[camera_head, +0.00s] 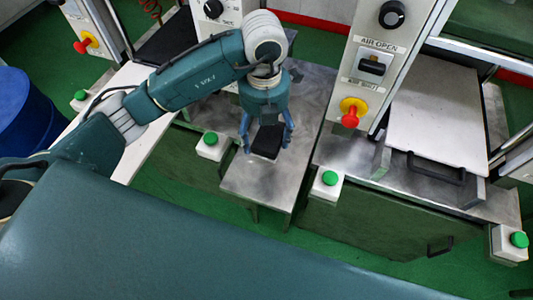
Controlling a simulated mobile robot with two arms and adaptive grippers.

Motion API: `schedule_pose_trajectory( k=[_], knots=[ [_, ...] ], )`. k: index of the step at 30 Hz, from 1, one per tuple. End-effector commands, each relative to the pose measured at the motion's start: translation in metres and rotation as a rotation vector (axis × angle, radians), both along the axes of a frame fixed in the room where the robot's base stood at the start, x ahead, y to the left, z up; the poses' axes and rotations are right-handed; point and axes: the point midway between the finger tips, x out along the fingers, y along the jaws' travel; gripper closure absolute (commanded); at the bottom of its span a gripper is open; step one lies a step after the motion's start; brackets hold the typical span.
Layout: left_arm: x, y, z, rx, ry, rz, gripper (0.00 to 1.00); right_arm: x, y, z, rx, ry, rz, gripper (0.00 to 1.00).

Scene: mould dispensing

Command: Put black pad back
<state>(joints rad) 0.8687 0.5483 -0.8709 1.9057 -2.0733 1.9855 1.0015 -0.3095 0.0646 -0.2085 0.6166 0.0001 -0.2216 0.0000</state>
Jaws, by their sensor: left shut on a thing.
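The black pad (267,141) is a small dark block in the middle of the head view. My left gripper (266,140) points down and is shut on the pad, with one blue finger on each side of it. The pad is over the front part of a grey metal table (250,187). A pale patch lies just below the pad on the table; I cannot tell whether the pad touches the surface. My right gripper is not in view.
Green buttons on white boxes stand left (211,139) and right (330,178) of the table. A control panel (383,45) with a red-yellow knob (350,112) rises at right. A grey plate with a black handle (435,168) lies beyond. A blue barrel (27,110) stands far left.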

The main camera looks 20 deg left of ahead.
Motion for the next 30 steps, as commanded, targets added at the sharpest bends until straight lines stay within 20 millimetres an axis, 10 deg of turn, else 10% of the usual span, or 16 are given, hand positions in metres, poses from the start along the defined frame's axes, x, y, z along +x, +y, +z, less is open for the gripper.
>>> schedule_pose_trajectory(
  k=[18, 30],
  knots=[
    [0.0, 0.001, -0.091, 0.002, 0.001, 0.003, 0.5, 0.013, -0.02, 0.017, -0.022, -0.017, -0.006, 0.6],
    [0.001, 0.001, -0.1, 0.002, -0.003, 0.002, 0.5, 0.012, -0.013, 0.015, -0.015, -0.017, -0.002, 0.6]
  ],
)
